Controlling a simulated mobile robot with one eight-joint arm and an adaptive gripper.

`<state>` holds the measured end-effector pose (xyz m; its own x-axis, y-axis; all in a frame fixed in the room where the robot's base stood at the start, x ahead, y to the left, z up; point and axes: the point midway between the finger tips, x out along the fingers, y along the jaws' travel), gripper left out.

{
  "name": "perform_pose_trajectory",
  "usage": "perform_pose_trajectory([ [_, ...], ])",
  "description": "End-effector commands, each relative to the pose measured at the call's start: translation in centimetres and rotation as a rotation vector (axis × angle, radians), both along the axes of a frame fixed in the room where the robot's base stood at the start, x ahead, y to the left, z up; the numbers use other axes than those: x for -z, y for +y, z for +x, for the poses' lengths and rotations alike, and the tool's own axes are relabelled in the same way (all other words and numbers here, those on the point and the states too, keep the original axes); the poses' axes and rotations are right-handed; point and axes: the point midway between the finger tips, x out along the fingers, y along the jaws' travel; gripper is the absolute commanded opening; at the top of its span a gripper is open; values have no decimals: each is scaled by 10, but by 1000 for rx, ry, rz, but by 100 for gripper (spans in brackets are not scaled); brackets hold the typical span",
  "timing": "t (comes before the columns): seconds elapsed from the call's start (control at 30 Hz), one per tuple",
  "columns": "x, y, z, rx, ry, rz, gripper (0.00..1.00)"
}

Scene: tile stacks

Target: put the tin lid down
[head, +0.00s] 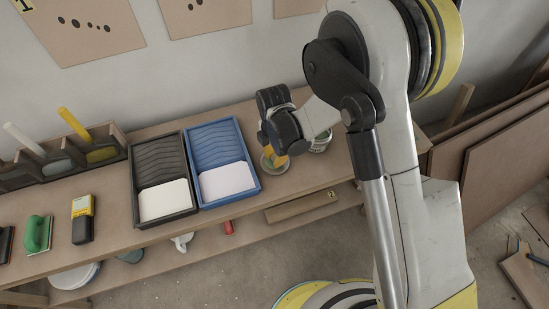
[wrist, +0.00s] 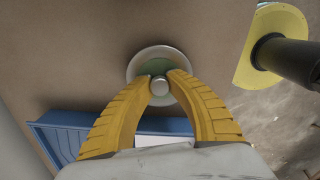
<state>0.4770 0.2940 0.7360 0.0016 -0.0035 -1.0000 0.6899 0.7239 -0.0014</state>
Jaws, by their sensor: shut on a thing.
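My gripper (wrist: 160,84) is shut on the small silver knob of the tin lid (wrist: 149,57) in the wrist view. The lid is a round disc with a pale rim and a greenish middle. In the head view my gripper (head: 276,152) is over the bench just right of the blue tray, with the lid (head: 267,165) under its fingers. I cannot tell whether the lid touches the bench. A small pale tin (head: 321,143) stands close to the right of it, partly hidden by my arm.
The blue paint tray (head: 223,160) and a black tray (head: 161,180) lie left of my gripper. The blue tray also shows in the wrist view (wrist: 62,128). A yellow-black tool (head: 82,218) and a green-handled tool (head: 38,233) lie farther left. Bare bench (head: 300,178) shows in front of the tin.

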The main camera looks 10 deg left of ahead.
Motion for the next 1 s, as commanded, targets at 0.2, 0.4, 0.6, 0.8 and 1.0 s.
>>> perform_pose_trajectory([
  [0.2, 3, 0, 0, 0, 0, 0, 40],
  [0.4, 3, 0, 0, 0, 0, 0, 40],
  [0.6, -6, 0, 0, 0, 0, 0, 40],
  [0.8, -49, 0, 0, 0, 0, 0, 40],
  [1.0, -93, 0, 0, 0, 0, 0, 40],
])
